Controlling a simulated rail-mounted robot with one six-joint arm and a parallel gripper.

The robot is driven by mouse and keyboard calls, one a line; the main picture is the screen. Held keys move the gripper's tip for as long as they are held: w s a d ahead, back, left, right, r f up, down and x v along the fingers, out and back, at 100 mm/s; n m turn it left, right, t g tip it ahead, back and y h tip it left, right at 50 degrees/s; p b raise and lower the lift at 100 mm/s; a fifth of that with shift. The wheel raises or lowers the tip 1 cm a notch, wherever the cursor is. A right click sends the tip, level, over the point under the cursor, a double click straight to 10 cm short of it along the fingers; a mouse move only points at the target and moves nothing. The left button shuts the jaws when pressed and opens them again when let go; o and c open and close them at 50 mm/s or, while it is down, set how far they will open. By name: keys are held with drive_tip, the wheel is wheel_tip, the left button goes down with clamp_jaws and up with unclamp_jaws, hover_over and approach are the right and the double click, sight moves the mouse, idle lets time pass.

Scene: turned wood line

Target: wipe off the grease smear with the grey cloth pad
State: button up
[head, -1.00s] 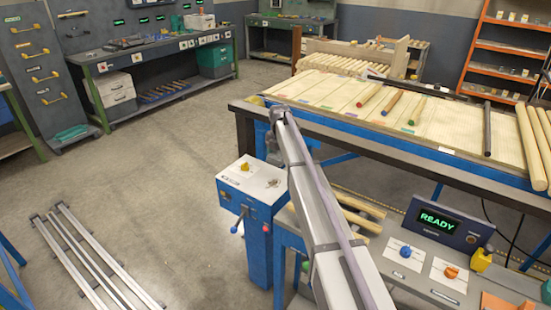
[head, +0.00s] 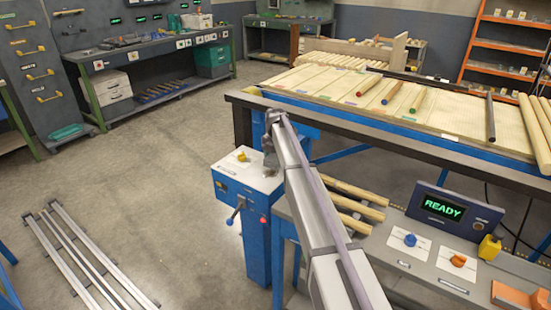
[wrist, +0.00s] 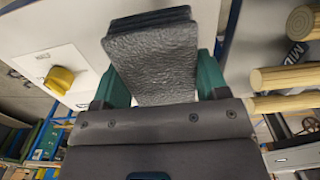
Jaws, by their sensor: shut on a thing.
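The grey cloth pad (wrist: 155,60) is dark and textured and sits between the two green fingers of my gripper (wrist: 162,82) in the wrist view. My gripper is shut on it. In the head view, the end of my arm reaches the blue cabinet's white top panel (head: 254,181), and a grey part hangs down at the panel's right side. The white panel also shows at the left in the wrist view (wrist: 35,62). I cannot tell whether the pad touches it. I cannot make out the grease smear; the pad and arm hide part of the panel.
A yellow knob (wrist: 60,80) stands on the panel left of the pad. Wooden rods (wrist: 285,78) lie to the right. Levers with blue and red ends (head: 236,211) stick out of the cabinet's front. A long slatted table (head: 330,95) stands behind. The floor at left is largely open.

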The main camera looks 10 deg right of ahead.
sight(264, 180)
wheel_tip(264, 180, down, 3)
drive_tip(key=shift+r+b, duration=0.1)
drive_tip(key=shift+b, duration=1)
drive_tip(key=shift+s+a+r, duration=0.15)
drive_tip(key=shift+s+a, duration=0.05)
drive_tip(key=shift+s, duration=0.05)
drive_tip(key=shift+s+a, duration=2.6)
drive_tip(key=shift+a, duration=0.15)
drive_tip(key=shift+w+d, duration=2.8)
wheel_tip(264, 180, up, 8)
drive_tip(key=p, duration=0.8)
drive_tip(key=shift+d+f, duration=0.15)
drive_tip(key=shift+f, duration=0.05)
drive_tip(key=shift+f, duration=0.2)
wheel_tip(264, 180, down, 6)
drive_tip(key=b, duration=0.6)
